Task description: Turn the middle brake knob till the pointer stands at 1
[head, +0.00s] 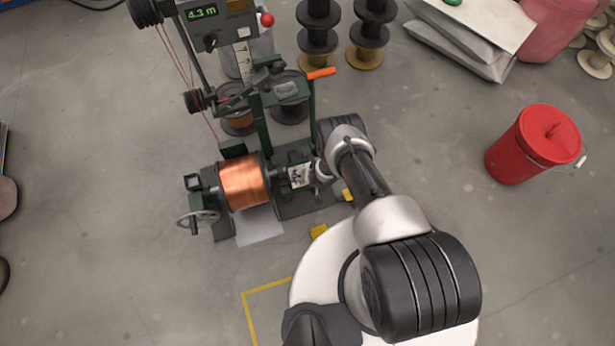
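A spool-winding machine stands left of centre, with a grey control box (222,22) at its top. A black knob (210,42) sits on the box front. Below the box is a pale upright scale (243,60) with the marks 4 and 3 legible. I cannot tell which part is the middle brake knob, nor read its pointer. My gripper (318,178) is low by the machine, right of the copper-wound spool (244,182), near a small white label. It is small and partly hidden by my arm, so its fingers and any contact are unclear.
An orange-tipped lever (321,73) sticks out above my wrist. Dark spools (318,38) stand behind it. A handwheel (198,217) is at the machine's left. White sacks (470,30) lie at the back. Open floor lies left.

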